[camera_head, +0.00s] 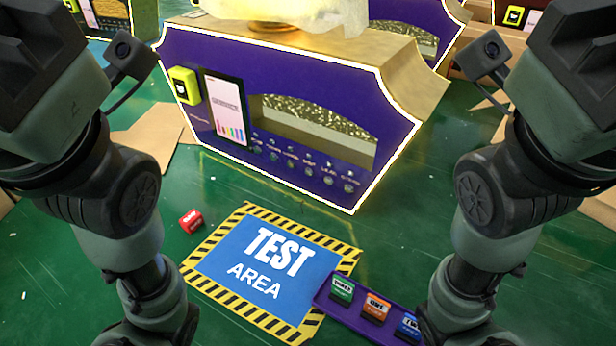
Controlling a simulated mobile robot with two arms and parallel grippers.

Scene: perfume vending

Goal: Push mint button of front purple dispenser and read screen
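The front purple dispenser (305,92) stands upright on the green floor ahead of me, with a bright white outline along its edges. Its screen (225,106) is on the left of the front face and shows a few coloured bars; its text is too small to read. A row of small round buttons (291,159) with labels above them runs along the lower front. I cannot tell which one is mint. A yellow box (185,86) is fixed beside the screen. My two arms come in at left and right, apart from the dispenser; neither gripper's fingertips show.
A blue "TEST AREA" mat (243,235) with a striped border lies before the dispenser. A red block (191,220) lies left of it. A purple tray (336,309) holds green, orange and blue blocks at lower right. Cardboard (148,134) and other purple dispensers (107,12) are behind.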

